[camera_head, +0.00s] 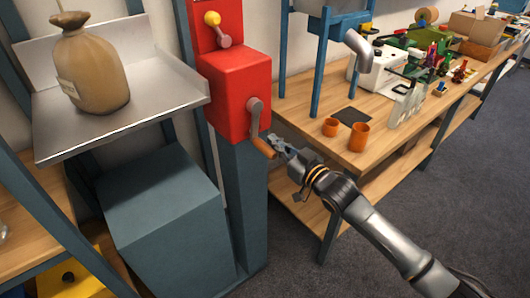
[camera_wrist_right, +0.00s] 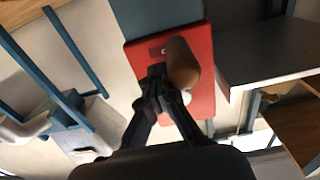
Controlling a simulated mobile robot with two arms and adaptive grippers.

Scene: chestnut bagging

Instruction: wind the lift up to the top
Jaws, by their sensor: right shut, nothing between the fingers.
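The lift has a red gear box (camera_head: 236,92) on a teal column (camera_head: 244,205). A grey crank arm (camera_head: 255,115) hangs down from the box and ends in a brown-orange handle (camera_head: 263,147). The lift's metal platform (camera_head: 150,118) stands left of the box and carries a tied brown sack (camera_head: 92,72). My right gripper (camera_head: 277,146) is shut and empty just right of the handle. In the right wrist view the handle (camera_wrist_right: 183,62) shows beside the fingertips (camera_wrist_right: 160,72). I cannot tell whether they touch. My left gripper is out of view.
A small lever with a yellow knob (camera_head: 212,19) sits above the crank. A teal block (camera_head: 160,215) stands under the platform. A wooden workbench (camera_head: 295,95) on the right carries two orange cups (camera_head: 359,137) and a dark mat (camera_head: 352,115). The grey floor in front is clear.

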